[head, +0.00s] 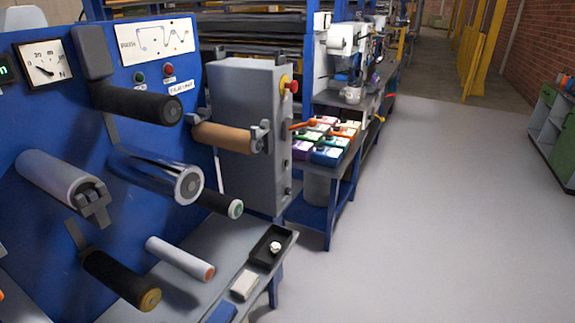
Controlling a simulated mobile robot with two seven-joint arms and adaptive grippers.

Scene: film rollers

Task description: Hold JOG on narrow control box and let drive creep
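A tall, narrow grey box (243,90) stands at the right end of the blue roller panel (60,115). I cannot tell for sure that it is the control box. A red mushroom button on a yellow base (289,86) sits high on its right side. Small dark fittings (285,191) show lower on that side, too small to tell. No JOG marking can be read. On the blue panel, a green button (140,77) and a red button (168,69) sit below a white diagram plate (155,39). Neither of my grippers is in view.
Several rollers stick out from the panel, including a black one (140,104), a brown one (222,137) and a chrome one (150,172). A grey bench (212,258) below carries a black tray (271,247). Open grey floor (420,210) lies to the right.

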